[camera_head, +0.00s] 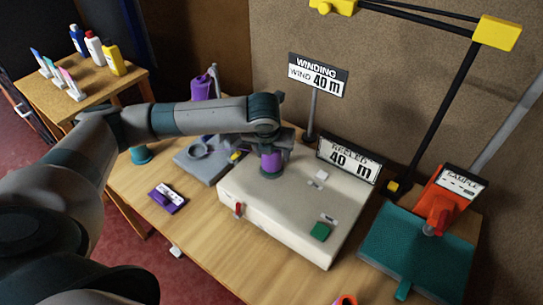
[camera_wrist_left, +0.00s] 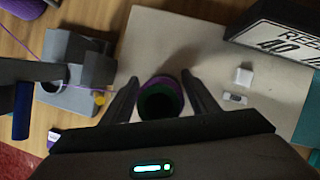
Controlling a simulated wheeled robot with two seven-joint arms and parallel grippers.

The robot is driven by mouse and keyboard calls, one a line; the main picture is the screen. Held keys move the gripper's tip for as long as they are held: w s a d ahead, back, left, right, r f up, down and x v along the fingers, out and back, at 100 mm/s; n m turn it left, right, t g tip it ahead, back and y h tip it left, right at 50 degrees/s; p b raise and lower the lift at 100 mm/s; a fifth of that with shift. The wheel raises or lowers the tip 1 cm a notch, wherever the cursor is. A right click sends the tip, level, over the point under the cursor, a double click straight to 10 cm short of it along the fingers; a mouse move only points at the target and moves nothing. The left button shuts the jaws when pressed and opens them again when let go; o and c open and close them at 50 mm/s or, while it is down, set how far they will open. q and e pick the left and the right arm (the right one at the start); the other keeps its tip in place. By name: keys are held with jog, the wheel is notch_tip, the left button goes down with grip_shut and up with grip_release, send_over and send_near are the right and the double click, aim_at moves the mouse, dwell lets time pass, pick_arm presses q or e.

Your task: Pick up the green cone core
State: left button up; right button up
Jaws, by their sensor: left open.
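A green cone core (camera_head: 269,174) wound with purple yarn stands upright on the white-topped machine in the head view. In the left wrist view the core (camera_wrist_left: 158,104) shows as a dark green hollow with a purple rim. My left gripper (camera_wrist_left: 162,95) is open, with one finger on either side of the core; I cannot tell whether they touch it. In the head view my left gripper (camera_head: 277,142) is over the core and hides its top. My right gripper is not in view.
A REELED 40 m sign (camera_head: 348,160) stands close behind the core. A grey device (camera_head: 195,165) is at left, with a purple cone (camera_head: 203,88) behind it. A teal cone-shaped piece (camera_head: 141,154) is near the table's left edge. A teal board (camera_head: 400,250) lies at right.

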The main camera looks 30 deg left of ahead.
pick_arm(q)
jog(key=c, duration=1.1)
jog(key=shift+c, duration=0.5)
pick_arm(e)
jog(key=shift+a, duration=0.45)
pick_arm(q)
jog(key=shift+r, duration=0.15)
